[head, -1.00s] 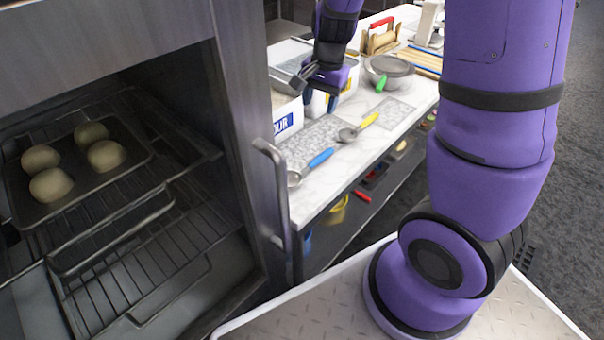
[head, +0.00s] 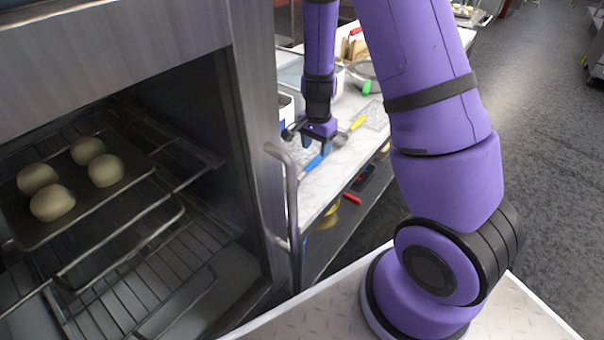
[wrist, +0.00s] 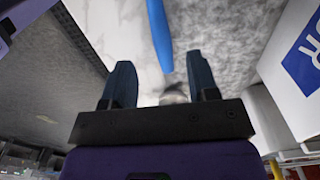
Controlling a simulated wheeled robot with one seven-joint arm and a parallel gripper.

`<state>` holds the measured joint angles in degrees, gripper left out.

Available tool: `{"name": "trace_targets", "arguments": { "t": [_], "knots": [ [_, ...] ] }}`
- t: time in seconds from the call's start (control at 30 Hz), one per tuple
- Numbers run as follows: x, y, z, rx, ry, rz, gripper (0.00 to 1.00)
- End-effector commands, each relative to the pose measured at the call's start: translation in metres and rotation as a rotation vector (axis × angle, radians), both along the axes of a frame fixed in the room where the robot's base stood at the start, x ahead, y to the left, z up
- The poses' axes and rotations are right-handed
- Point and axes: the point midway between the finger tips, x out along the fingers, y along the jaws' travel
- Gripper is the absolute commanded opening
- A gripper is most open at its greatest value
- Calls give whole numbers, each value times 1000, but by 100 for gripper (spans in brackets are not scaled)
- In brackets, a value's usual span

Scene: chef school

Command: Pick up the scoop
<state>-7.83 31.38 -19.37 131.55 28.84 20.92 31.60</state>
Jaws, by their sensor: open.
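Two metal-headed utensils lie on the counter: one with a blue handle (head: 313,164) and one with a yellow handle (head: 357,123). I cannot tell for sure which is the scoop. My gripper (head: 317,146) is low over the counter by the blue-handled utensil, open and pointing down. In the wrist view, the blue handle (wrist: 159,32) runs up from between my gripper's fingers (wrist: 158,68). Part of its metal end (wrist: 174,93) shows between the fingers, the rest hidden behind the gripper. Nothing is held.
A green-handled strainer (head: 368,87) lies farther back. An open oven with dough balls (head: 52,203) and its metal handle (head: 290,190) are at the left.

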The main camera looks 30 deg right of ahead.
Motion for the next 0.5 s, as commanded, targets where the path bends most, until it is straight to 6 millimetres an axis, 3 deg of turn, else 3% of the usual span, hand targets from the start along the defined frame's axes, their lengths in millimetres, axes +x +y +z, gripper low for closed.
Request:
{"name": "trace_targets", "arguments": {
  "t": [0.33,0.5],
  "knots": [
    [1,2,-42,1,4,-1,54],
    [1,2,-52,1,1,-1,54]
  ]
}}
